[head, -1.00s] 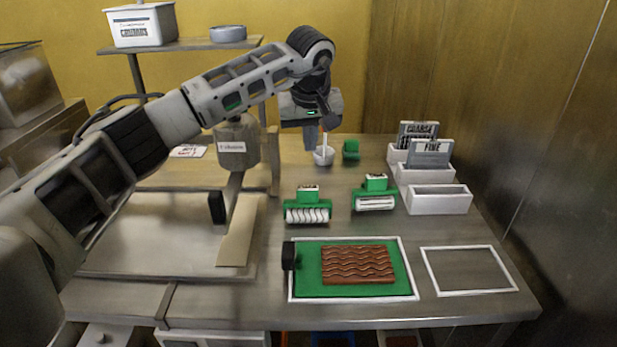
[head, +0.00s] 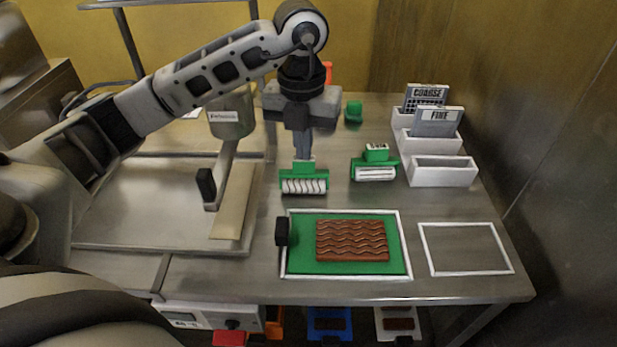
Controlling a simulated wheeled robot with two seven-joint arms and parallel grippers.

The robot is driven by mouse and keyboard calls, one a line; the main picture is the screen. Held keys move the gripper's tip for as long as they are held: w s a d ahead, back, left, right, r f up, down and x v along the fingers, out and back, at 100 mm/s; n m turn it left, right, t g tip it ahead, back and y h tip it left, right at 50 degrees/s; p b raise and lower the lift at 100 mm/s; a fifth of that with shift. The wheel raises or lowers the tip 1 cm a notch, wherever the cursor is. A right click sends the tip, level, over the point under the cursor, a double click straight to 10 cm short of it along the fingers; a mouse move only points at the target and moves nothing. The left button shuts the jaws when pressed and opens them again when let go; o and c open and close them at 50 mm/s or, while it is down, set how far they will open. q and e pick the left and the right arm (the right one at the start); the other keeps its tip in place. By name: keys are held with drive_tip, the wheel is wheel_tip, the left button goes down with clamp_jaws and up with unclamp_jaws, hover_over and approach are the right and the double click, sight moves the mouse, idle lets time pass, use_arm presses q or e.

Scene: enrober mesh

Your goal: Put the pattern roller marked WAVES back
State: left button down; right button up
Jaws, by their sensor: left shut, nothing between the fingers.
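A green-framed roller (head: 304,185) with a wavy white drum lies on the steel table behind the green mat. My left gripper (head: 304,157) points down at the top of this roller, shut and empty. The fingers hide the roller's label, and I cannot tell if they touch it. A second green roller (head: 376,173) with a straighter drum lies to the right; its small label is too small to read. My right gripper is not in view.
A brown slab with wavy lines (head: 352,240) lies on the green mat (head: 300,258). A white-outlined empty area (head: 466,249) is to its right. White holders (head: 442,172) with COARSE and FINE plates stand at right. A dispenser (head: 231,120) stands at left.

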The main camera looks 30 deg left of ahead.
sight(302, 201)
use_arm(q)
drive_tip(key=f+n, duration=0.1)
drive_tip(key=f, duration=0.2)
drive_tip(key=f+n+p, duration=0.1)
drive_tip(key=f, duration=0.2)
drive_tip(key=s+f, duration=0.1)
drive_tip(key=f, duration=0.3)
drive_tip(key=shift+n, duration=0.4)
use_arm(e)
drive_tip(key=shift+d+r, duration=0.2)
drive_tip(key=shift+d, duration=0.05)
use_arm(q)
drive_tip(key=shift+w, duration=0.15)
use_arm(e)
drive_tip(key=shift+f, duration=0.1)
